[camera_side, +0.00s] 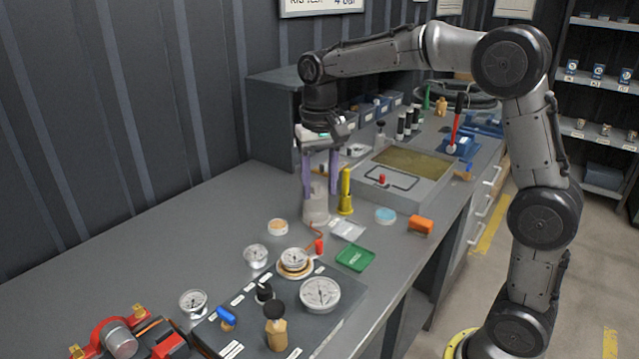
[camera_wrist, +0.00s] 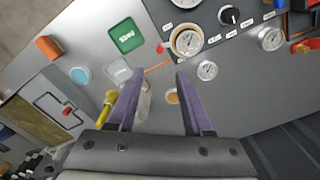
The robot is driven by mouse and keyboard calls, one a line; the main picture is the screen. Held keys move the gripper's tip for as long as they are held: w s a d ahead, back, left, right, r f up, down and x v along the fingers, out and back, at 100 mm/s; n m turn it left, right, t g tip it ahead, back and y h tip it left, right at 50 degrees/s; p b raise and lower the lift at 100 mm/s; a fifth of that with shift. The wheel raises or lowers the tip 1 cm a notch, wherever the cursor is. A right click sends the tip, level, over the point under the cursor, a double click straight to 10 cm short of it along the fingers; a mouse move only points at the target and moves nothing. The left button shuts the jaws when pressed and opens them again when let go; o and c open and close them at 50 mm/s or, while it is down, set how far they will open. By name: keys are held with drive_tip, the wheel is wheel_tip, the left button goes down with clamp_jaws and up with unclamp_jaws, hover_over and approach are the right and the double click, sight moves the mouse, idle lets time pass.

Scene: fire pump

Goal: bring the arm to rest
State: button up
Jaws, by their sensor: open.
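My gripper (camera_side: 320,175) hangs from my arm over the middle of the grey bench (camera_side: 190,215), pointing down. In the wrist view its two purple fingers (camera_wrist: 156,108) stand apart with nothing clamped between them. A pale translucent cylinder (camera_side: 316,207) stands under the fingers in the side view. In the wrist view this cylinder (camera_wrist: 143,104) shows beside the left finger and is partly hidden by it. I cannot tell whether a finger touches it.
A yellow tool (camera_side: 345,195) stands close to the gripper's right. The gauge panel (camera_side: 285,320) carries several dials and knobs in front. The bench's left is clear.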

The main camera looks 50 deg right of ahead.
drive_tip(key=s+a+r+n+t, duration=0.1)
drive_tip(key=s+a+r+t, duration=0.15)
drive_tip(key=s+r, duration=0.7)
drive_tip(key=s+f+n+t, duration=0.3)
drive_tip(key=s+f+n, duration=0.2)
drive_tip(key=s+f, duration=0.5)
drive_tip(key=s, duration=0.4)
drive_tip(key=shift+n, duration=0.4)
drive_tip(key=shift+o, duration=0.2)
